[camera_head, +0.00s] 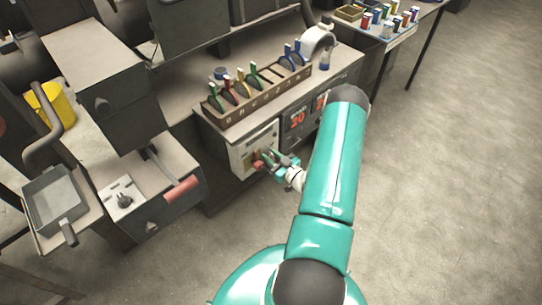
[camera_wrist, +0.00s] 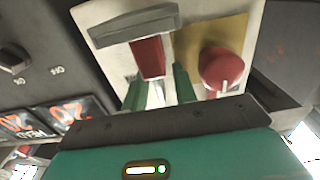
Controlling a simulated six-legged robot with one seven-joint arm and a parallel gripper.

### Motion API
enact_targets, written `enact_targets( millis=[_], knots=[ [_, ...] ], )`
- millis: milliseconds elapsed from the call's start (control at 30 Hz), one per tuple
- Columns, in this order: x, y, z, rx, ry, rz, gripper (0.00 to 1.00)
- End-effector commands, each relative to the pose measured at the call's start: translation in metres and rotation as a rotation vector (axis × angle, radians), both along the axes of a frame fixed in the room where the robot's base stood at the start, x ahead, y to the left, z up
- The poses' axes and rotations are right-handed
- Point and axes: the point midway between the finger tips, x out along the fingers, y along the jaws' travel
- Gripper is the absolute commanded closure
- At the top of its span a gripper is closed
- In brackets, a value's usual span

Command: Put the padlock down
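My gripper (camera_wrist: 160,80) is at the front of a pale panel with its two green fingers apart and a light gap between them. It also shows in the head view (camera_head: 268,158), small and partly blurred. A red block (camera_wrist: 149,57) under a grey bar (camera_wrist: 146,24) sits just beyond the left fingertip. I cannot tell whether this block is the padlock or a switch handle. A round red knob (camera_wrist: 221,68) on a yellow plate (camera_wrist: 205,45) is to the right of the fingers. No padlock shows clearly between the fingers.
A rack (camera_head: 262,95) of coloured items stands on the bench above the panel (camera_head: 255,150). A dark cabinet (camera_head: 298,118) with orange labels adjoins the panel. A red-handled lever (camera_head: 180,189) juts out at left. Open floor (camera_head: 440,170) lies to the right.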

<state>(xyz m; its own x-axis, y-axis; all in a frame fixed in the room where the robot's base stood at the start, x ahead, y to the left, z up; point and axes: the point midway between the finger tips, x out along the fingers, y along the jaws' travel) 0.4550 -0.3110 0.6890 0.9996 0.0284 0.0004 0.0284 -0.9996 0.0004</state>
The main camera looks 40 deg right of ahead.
Motion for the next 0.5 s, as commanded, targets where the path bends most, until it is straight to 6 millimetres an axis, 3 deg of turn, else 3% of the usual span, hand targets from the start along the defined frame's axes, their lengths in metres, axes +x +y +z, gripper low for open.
enact_targets(
  millis=[167, 500],
  knots=[
    [-0.008, -0.001, 0.003, 0.001, 0.001, -0.002, 0.72],
    [-0.076, -0.003, 0.003, 0.002, 0.001, -0.003, 0.72]
  ],
)
